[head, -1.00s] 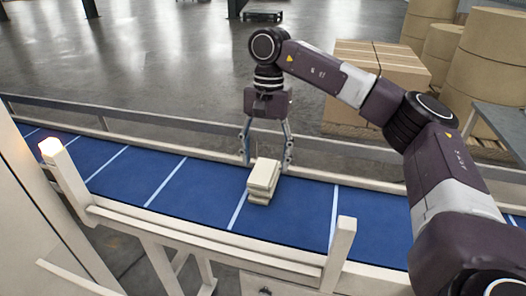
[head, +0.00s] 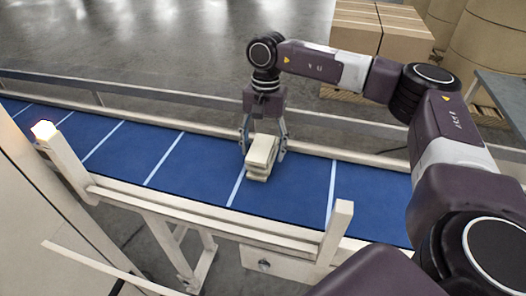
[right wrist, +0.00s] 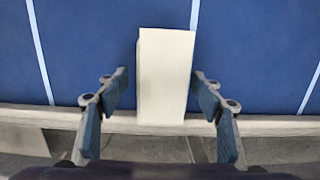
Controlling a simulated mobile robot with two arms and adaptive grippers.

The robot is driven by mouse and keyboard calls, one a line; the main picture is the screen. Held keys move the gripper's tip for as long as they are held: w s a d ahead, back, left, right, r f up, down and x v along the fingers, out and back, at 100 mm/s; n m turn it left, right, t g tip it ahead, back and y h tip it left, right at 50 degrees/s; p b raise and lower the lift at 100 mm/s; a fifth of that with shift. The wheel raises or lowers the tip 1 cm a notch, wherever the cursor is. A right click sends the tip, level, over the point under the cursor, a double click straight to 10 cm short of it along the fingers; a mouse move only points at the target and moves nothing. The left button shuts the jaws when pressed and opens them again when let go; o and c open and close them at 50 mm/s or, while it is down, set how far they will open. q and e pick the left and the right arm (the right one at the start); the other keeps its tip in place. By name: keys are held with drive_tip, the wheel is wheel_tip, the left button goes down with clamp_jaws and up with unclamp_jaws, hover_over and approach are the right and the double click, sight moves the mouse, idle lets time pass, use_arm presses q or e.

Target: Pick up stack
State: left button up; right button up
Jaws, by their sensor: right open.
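The stack (head: 260,158) is a small pile of cream, flat pieces lying on the blue conveyor belt (head: 190,165). My right gripper (head: 264,146) comes down over it from above, with one finger on each side. In the right wrist view the stack (right wrist: 165,75) shows as a pale rectangle, and the open fingers of the right gripper (right wrist: 160,92) stand on either side of its near part. A gap shows on both sides there. The lower side of the stack is hidden in that view. My left gripper is not seen.
A cream rail with posts (head: 335,232) runs along the near side of the belt, and a low far rail (head: 330,120) along the other. Cartons on a pallet (head: 385,30) and large brown rolls (head: 490,50) stand behind. The belt left of the stack is clear.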

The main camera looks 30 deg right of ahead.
drive_tip(key=shift+a, duration=0.1)
drive_tip(key=c, duration=1.3)
drive_tip(key=shift+r, duration=0.1)
drive_tip(key=shift+c, duration=0.2)
